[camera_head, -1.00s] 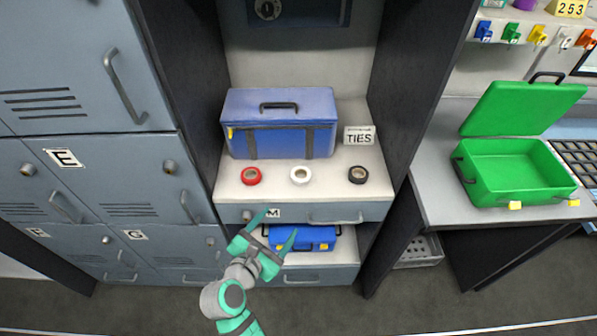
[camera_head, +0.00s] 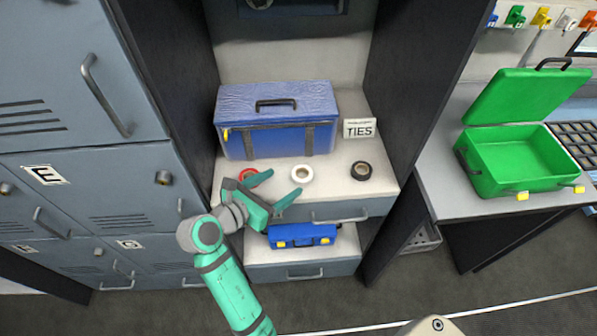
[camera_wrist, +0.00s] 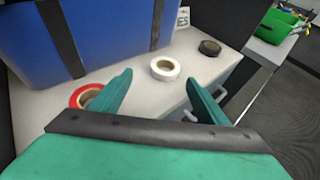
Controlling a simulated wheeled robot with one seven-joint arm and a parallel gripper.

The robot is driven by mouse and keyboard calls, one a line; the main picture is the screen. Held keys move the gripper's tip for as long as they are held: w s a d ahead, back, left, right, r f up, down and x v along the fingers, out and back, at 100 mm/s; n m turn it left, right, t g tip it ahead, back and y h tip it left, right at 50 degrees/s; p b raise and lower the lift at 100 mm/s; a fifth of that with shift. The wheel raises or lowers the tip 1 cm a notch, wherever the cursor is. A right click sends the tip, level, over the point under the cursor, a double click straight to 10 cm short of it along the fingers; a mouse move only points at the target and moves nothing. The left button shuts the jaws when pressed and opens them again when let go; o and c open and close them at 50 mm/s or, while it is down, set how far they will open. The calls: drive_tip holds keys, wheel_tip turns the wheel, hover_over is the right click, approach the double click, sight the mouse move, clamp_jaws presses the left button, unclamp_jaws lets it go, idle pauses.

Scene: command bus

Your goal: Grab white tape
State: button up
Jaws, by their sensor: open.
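The white tape roll (camera_head: 302,173) lies flat on the grey shelf top, between a red tape roll (camera_head: 249,174) and a black tape roll (camera_head: 361,170). My gripper (camera_head: 286,187) is open and empty, at the shelf's front edge, just short of the white tape and to its lower left. In the wrist view the white tape (camera_wrist: 165,68) shows beyond and between my two spread fingertips (camera_wrist: 158,82). My gripper partly covers the red roll in both views.
A blue toolbox (camera_head: 277,125) stands behind the rolls, with a TIES sign (camera_head: 358,129) to its right. Dark upright panels flank the shelf. A smaller blue case (camera_head: 302,235) sits below. An open green case (camera_head: 508,165) stands on the right counter.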

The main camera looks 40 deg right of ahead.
sight(306, 171)
drive_tip(key=d, duration=0.2)
drive_tip(key=shift+s+d+f, duration=0.3)
drive_tip(key=shift+f, duration=0.1)
drive_tip(key=shift+x, duration=2.35)
drive_tip(key=shift+w+r, duration=0.1)
drive_tip(key=shift+w, duration=0.05)
drive_tip(key=c, duration=1.1)
